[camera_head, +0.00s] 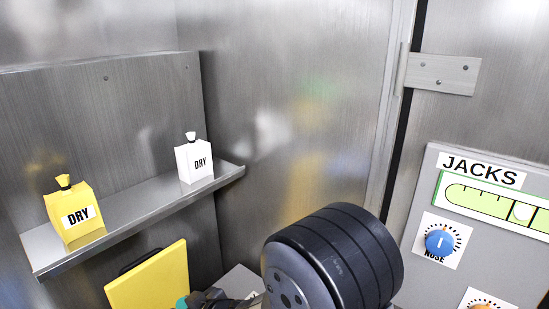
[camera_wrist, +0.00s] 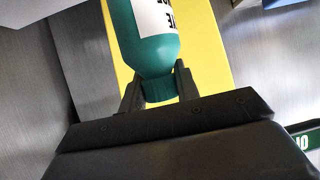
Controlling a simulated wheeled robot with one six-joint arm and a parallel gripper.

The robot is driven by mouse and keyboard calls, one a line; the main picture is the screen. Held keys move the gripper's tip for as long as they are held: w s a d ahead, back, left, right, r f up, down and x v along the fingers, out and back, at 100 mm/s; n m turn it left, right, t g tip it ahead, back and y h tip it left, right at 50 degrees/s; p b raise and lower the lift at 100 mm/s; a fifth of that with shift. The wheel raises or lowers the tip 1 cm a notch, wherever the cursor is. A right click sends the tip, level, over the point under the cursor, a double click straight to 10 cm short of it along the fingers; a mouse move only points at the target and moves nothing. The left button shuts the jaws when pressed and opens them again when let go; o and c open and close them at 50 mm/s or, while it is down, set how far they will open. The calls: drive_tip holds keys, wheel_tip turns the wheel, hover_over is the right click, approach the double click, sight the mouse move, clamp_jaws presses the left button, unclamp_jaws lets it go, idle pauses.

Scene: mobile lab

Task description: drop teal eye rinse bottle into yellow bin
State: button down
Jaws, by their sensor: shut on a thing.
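The teal bottle (camera_wrist: 146,48) with a white label is held by its narrow end between the two fingers of my gripper (camera_wrist: 159,92) in the wrist view. My gripper is shut on it. In the head view only a small teal part of the bottle (camera_head: 182,302) shows at the bottom edge, beside the dark gripper parts; my arm hides more. The yellow bin (camera_head: 148,281) shows as a yellow panel at the lower left, just left of the bottle. Yellow also fills the space behind the bottle in the wrist view (camera_wrist: 205,50). The bin's opening is not clearly visible.
A grey JACKS panel (camera_head: 430,200) with a blue knob (camera_head: 439,242) stands at the right. Metal walls close in behind.

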drive_tip(key=shift+f+b, duration=2.55)
drive_tip(key=shift+f, duration=0.4)
